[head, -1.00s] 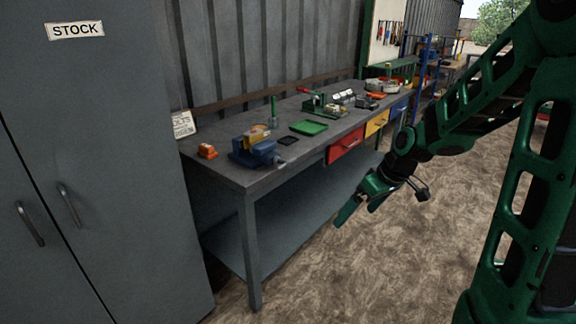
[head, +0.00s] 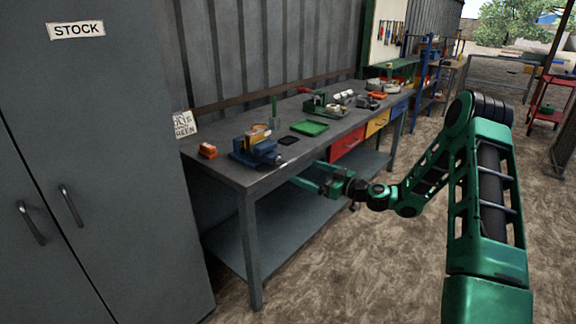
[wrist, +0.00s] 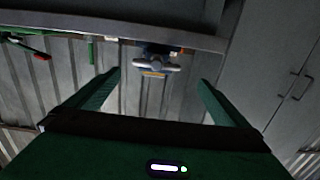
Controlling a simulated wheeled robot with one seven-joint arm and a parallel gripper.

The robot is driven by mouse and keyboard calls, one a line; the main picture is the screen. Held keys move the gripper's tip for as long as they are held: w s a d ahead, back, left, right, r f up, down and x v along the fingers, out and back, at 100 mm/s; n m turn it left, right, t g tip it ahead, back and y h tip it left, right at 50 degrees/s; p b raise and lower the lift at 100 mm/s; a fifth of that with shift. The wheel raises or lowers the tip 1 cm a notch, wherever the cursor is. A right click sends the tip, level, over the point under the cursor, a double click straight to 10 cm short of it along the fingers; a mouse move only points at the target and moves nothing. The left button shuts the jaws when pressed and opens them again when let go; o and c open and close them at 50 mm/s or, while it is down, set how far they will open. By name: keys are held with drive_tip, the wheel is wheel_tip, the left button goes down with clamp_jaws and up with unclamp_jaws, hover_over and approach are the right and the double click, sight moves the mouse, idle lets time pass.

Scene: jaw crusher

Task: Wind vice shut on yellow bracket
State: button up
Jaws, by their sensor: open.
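The blue vice (head: 262,155) stands at the near front of the grey bench. The yellow bracket (head: 258,131) sits at the top of the vice; I cannot tell how tightly the jaws close on it. My gripper (head: 304,172) is open and empty, in front of the bench's front edge, to the right of the vice and apart from it. In the wrist view the vice (wrist: 155,50) shows ahead between my two fingers, with its pale front part toward me and a bit of yellow (wrist: 154,74). The vice handle is too small to make out clearly.
The bench (head: 225,175) also bears an orange block (head: 208,151), a black flat piece (head: 289,140) and a green tray (head: 310,128). A red drawer (head: 347,144) is under the top. A grey stock cabinet (head: 100,180) stands at left.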

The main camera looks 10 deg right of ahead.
sight(290, 163)
drive_tip(key=shift+t, duration=0.3)
drive_tip(key=x, duration=1)
drive_tip(key=shift+w, duration=0.5)
